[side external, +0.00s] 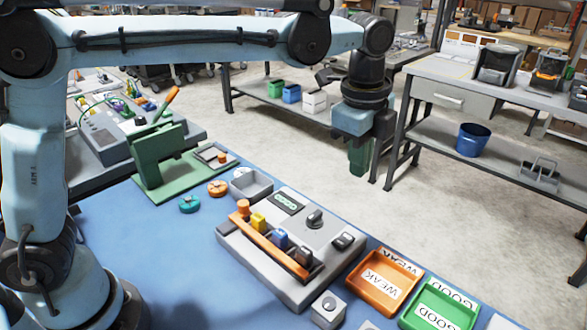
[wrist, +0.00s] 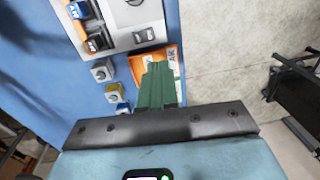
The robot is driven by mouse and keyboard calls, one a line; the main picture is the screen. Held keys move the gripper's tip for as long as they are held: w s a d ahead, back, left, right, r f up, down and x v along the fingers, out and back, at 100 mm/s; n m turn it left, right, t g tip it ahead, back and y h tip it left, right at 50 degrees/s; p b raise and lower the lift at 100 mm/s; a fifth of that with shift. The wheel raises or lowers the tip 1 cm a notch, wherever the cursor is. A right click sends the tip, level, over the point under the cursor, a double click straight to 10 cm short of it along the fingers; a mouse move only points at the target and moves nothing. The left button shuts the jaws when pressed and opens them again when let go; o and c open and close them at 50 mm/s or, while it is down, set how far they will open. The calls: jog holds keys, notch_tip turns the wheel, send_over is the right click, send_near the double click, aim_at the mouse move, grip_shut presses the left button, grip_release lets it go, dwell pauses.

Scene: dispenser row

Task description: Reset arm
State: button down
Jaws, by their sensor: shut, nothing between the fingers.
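My gripper (side external: 358,160) hangs from my arm at the upper right of the side external view, with its green fingers pointing down. It is high up, past the far edge of the blue table (side external: 120,255). In the wrist view the green fingers (wrist: 160,88) are together with nothing between them, and they cover part of an orange tray (wrist: 137,66).
A green press-like stand (side external: 155,155) is further left. Open floor lies behind.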

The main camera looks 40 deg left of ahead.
jog(key=s+a+f+n+t, duration=0.2)
jog(key=s+a+n+t, duration=0.1)
jog(key=s+a+n, duration=0.4)
jog(key=s+a+f+n+t, duration=0.3)
jog(key=s+a+n, duration=0.4)
jog(key=a+n, duration=0.3)
jog(key=shift+a+n, duration=0.2)
jog(key=shift+n, duration=0.3)
